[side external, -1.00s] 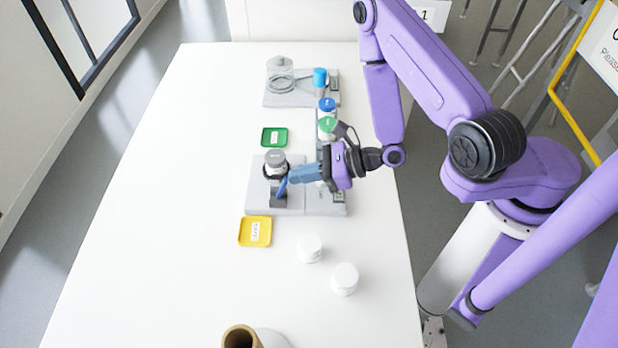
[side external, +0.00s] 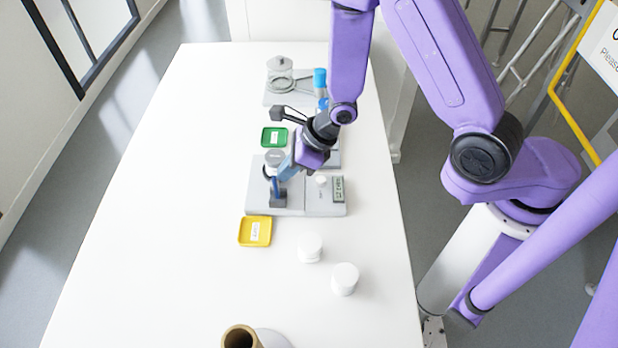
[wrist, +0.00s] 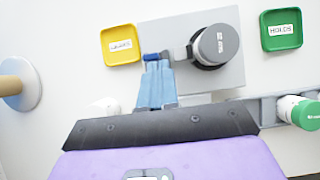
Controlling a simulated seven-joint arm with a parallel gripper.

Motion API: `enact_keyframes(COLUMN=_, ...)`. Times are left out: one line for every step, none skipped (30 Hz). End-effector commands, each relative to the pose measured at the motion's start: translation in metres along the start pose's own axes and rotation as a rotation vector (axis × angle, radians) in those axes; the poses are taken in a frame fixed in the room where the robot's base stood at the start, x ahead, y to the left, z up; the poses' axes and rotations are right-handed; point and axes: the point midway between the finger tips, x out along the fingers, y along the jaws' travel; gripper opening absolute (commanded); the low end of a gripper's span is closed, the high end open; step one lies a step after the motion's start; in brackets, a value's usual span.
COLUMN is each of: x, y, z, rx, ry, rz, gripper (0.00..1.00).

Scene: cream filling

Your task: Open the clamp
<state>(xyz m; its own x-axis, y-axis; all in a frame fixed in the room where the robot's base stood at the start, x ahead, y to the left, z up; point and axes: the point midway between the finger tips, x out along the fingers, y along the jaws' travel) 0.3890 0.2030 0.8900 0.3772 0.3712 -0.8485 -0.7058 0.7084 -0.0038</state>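The clamp is a dark grey block (side external: 278,200) with a blue lever on the grey weighing station, beside a grey-lidded jar (side external: 274,157). In the wrist view the clamp's dark arm reaches the grey jar (wrist: 217,45), and its blue lever end (wrist: 152,57) sticks out to the left. My gripper (side external: 284,172) is over the station, close to the clamp. In the wrist view the blue fingers of my gripper (wrist: 158,66) lie together with their tips right at the lever end. Nothing shows between them. Whether they touch the lever is unclear.
The station base (side external: 325,207) has a small display. A yellow tray (side external: 255,231) lies in front and a green tray (side external: 274,138) behind. Two white jars (side external: 310,247) (side external: 345,279) stand at front right. A green-lidded jar (wrist: 306,113) is near my gripper. The table's left is clear.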

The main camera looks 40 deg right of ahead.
Motion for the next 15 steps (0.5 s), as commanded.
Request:
enact_keyframes(x=0.001, y=0.0018, z=-0.0034, rx=-0.001, ry=0.042, rz=0.005, gripper=0.0)
enact_keyframes(x=0.0013, y=0.0017, z=-0.0029, rx=-0.001, ry=0.057, rz=0.006, gripper=0.0)
enact_keyframes(x=0.0015, y=0.0017, z=-0.0022, rx=-0.001, ry=0.079, rz=0.006, gripper=0.0)
enact_keyframes(x=0.0016, y=0.0018, z=-0.0018, rx=0.0, ry=0.093, rz=0.006, gripper=0.0)
enact_keyframes(x=0.0019, y=0.0021, z=-0.0014, rx=-0.001, ry=0.109, rz=0.007, gripper=0.0)
enact_keyframes(x=0.0023, y=0.0021, z=-0.001, rx=0.0, ry=0.128, rz=0.007, gripper=0.0)
enact_keyframes(x=0.0024, y=0.0022, z=-0.001, rx=-0.001, ry=0.143, rz=0.008, gripper=0.0)
enact_keyframes(x=0.0025, y=0.0021, z=-0.0008, rx=0.0, ry=0.156, rz=0.007, gripper=0.0)
enact_keyframes(x=0.0028, y=0.0025, z=-0.0006, rx=-0.001, ry=0.174, rz=0.009, gripper=0.0)
enact_keyframes(x=0.0029, y=0.0023, z=0.0002, rx=0.0, ry=0.185, rz=0.008, gripper=0.0)
enact_keyframes(x=0.003, y=0.0019, z=0.0007, rx=-0.001, ry=0.197, rz=0.008, gripper=0.0)
enact_keyframes(x=0.0032, y=0.0016, z=0.0021, rx=-0.001, ry=0.21, rz=0.007, gripper=0.0)
enact_keyframes(x=0.0032, y=0.0014, z=0.003, rx=-0.002, ry=0.219, rz=0.005, gripper=0.0)
enact_keyframes(x=0.0032, y=0.0013, z=0.0029, rx=0.001, ry=0.217, rz=0.005, gripper=0.0)
enact_keyframes(x=0.0034, y=0.0013, z=0.0037, rx=0.001, ry=0.215, rz=0.005, gripper=0.0)
